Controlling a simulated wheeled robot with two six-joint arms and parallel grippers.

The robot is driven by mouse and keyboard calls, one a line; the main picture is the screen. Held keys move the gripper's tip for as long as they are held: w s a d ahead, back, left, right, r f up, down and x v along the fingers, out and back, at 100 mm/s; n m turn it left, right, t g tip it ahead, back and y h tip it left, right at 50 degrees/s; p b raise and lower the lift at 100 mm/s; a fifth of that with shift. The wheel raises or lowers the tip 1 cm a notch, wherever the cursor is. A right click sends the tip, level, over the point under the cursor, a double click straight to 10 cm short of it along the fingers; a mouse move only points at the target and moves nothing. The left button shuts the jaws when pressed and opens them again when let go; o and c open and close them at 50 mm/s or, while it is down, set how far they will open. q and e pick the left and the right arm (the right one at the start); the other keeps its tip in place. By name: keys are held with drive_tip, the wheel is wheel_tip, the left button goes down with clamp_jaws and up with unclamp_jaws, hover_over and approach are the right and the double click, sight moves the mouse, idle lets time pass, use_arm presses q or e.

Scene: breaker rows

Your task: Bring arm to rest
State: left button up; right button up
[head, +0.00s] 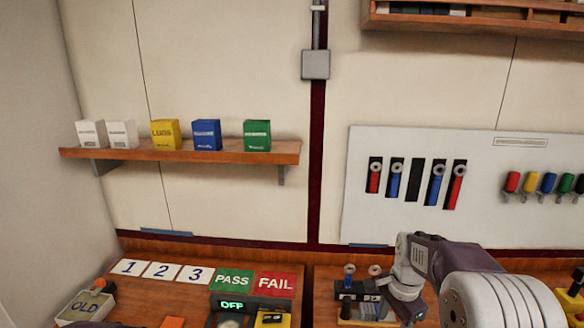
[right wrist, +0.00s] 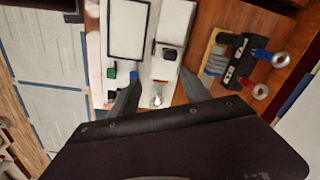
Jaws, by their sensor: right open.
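My right arm (head: 450,270) comes in from the right in the head view, bent over the right bench. Its gripper (right wrist: 158,94) shows in the right wrist view, with its two fingers apart and nothing between them. Below the fingers lie a white strip with dark and silver parts and, beside it, a small green block (right wrist: 111,72). My left gripper is in neither view.
A dark block with red and blue ringed handles (right wrist: 240,62) lies near the gripper. A shelf (head: 180,152) carries several boxes.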

drive_tip(key=s+a+f+n, duration=0.3)
drive_tip(key=s+n, duration=0.4)
drive_tip(key=s+a+f+n, duration=0.4)
drive_tip(key=s+n, duration=0.3)
drive_tip(key=s, duration=0.1)
drive_tip(key=shift+s+a, duration=0.25)
drive_tip(key=shift+a, duration=0.05)
drive_tip(key=shift+s, duration=0.1)
